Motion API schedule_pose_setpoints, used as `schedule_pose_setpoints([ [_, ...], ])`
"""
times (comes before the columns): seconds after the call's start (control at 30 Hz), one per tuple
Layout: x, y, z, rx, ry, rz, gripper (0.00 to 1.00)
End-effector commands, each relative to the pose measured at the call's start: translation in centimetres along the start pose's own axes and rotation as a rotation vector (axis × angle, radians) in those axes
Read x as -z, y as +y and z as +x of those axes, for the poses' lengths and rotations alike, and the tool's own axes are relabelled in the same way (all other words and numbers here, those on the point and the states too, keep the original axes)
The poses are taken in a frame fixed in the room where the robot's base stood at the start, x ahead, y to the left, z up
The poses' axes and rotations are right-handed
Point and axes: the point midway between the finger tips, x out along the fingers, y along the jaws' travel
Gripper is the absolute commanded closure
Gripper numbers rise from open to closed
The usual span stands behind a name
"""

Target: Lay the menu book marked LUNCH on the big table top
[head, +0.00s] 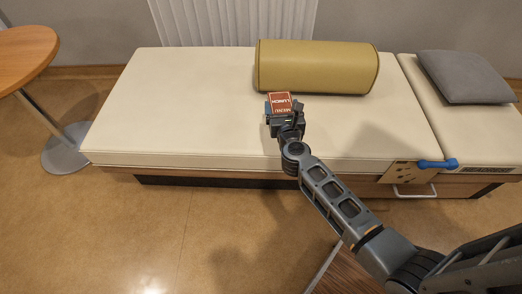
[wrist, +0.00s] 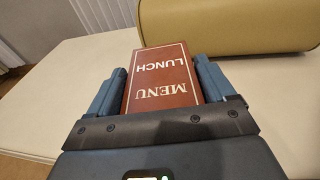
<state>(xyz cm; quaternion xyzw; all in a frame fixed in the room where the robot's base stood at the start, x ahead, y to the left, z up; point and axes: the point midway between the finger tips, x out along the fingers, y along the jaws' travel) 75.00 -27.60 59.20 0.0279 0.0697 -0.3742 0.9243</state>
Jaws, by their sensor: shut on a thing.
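The menu book (head: 280,102) is a small red-brown book with white letters MENU and LUNCH. My gripper (head: 283,112) is shut on it, above the cream bench top near the yellow bolster. In the wrist view the book (wrist: 163,78) sits between the two blue fingers of my gripper (wrist: 160,90), its lettering upside down. I cannot tell whether the book touches the bench. A round wooden table top (head: 22,55) on a grey column shows at the far left; its left part is out of view. I cannot tell if it is the big table.
The cream padded bench (head: 180,110) fills the middle, with the yellow bolster (head: 315,67) behind my gripper. A grey pillow (head: 465,77) lies at right. A blue-handled thing (head: 437,164) is at the bench's front edge. A brown wooden surface (head: 345,275) shows at bottom. Floor is clear at left.

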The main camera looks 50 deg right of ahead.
Motion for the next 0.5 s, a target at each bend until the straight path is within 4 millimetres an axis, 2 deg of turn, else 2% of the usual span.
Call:
schedule_pose_setpoints([
  [0.03,1.7,-1.4,0.9,0.039,-0.001,0.007,0.55],
  [0.2,2.9,-4.2,2.2,0.117,-0.002,0.019,0.55],
  [0.27,3.2,-4.6,2.4,0.130,-0.001,0.020,0.55],
  [0.37,3.8,-4.1,2.5,0.136,0.000,0.020,0.55],
  [0.5,5.4,-1.6,2.3,0.135,0.000,0.021,0.55],
])
